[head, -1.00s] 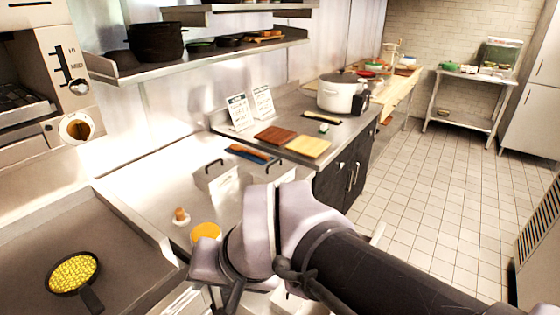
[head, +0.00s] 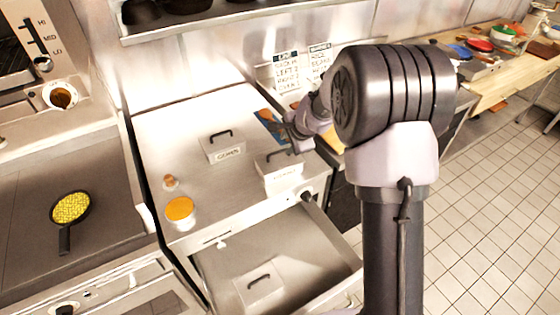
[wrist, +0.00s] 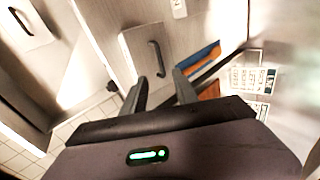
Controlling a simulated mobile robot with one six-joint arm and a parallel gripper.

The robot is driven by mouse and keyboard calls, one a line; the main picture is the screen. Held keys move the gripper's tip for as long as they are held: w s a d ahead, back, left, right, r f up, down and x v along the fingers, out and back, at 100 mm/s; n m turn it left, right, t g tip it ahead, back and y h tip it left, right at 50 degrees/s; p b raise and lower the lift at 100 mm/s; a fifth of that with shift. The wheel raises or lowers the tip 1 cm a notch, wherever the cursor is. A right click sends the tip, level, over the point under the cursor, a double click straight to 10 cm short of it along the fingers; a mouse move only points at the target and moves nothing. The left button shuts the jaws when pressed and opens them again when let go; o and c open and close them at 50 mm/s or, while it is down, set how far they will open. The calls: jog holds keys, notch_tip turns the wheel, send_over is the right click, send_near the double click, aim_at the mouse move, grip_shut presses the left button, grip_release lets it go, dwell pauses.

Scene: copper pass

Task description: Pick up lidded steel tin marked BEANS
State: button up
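A lidded steel tin (head: 280,182) with a black bar handle stands on the right of the steel counter; its front label is too small to read surely. It shows in the wrist view (wrist: 134,42), where its label is hidden. A similar tin (head: 222,152) stands behind left, label also unclear. A third (head: 262,290) lies low in the open drawer, its label not readable; it shows in the wrist view (wrist: 38,42). My gripper (wrist: 160,90) is open and empty, its fingers near the right-hand tin's handle. I cannot tell whether they touch it.
The open drawer (head: 325,240) juts out below the counter. An orange-topped jar (head: 180,212) and a small corked item (head: 170,183) stand at the counter's left. Signs (head: 287,72) stand behind my gripper. A pan of yellow food (head: 70,208) sits far left.

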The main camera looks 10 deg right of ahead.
aim_at(279, 152)
jog(key=x, duration=0.4)
jog(key=shift+d+f, duration=0.1)
jog(key=shift+d, duration=0.05)
jog(key=x, duration=0.4)
jog(key=b+x, duration=0.1)
jog(key=x, duration=0.1)
jog(key=shift+a, duration=0.25)
grip_shut()
jog(key=shift+r, duration=0.25)
dwell(0.4)
